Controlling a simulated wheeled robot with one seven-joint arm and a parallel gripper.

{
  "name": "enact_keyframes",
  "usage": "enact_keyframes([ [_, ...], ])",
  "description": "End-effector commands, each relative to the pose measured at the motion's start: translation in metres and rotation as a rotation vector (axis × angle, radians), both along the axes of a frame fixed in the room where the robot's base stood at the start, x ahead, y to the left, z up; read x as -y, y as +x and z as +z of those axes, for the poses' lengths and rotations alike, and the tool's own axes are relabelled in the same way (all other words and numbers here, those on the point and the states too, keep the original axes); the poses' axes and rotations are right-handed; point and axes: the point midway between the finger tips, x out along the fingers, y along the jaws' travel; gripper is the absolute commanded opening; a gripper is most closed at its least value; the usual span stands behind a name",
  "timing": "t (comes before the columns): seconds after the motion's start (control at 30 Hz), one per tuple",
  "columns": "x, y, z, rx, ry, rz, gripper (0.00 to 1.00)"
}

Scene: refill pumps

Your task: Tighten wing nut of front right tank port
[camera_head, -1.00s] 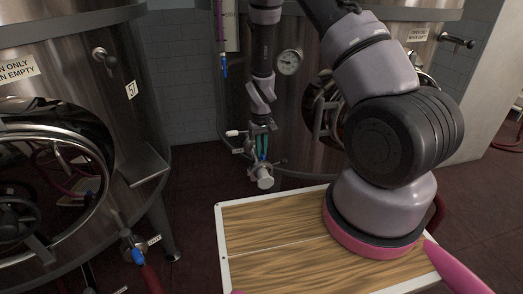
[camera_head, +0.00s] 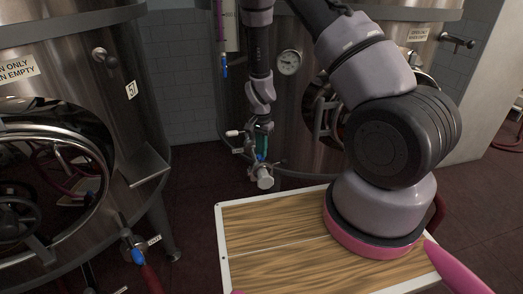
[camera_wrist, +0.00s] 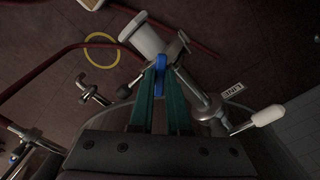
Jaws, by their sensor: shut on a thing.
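The front right tank port (camera_head: 264,178) is a silver pipe fitting low on the middle tank, with a white-ended handle beside it. It also shows in the wrist view (camera_wrist: 146,38). A blue wing nut (camera_wrist: 159,77) sits on the fitting. My gripper (camera_wrist: 159,88) points at the port, its two green fingers shut on the blue wing nut from both sides. In the head view my gripper (camera_head: 262,148) is small and its fingertips partly overlap the fitting. How tight the nut is cannot be seen.
A wood-topped surface with a white rim (camera_head: 221,245) lies in front of the port. A left tank (camera_head: 150,100) has another port with a blue piece (camera_head: 138,255). A white-ended handle (camera_wrist: 265,116) and a label stand right of my fingers. A yellow ring (camera_wrist: 101,50) lies on the floor.

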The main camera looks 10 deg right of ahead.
Motion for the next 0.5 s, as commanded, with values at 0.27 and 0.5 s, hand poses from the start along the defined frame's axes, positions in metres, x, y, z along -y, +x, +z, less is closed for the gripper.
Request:
enact_keyframes([
  [0.27,-0.0001,0.0013,0.0008,0.004,0.000,-0.249,0.00],
  [0.5,-0.0002,0.0013,0.0007,0.005,0.000,-0.412,0.00],
])
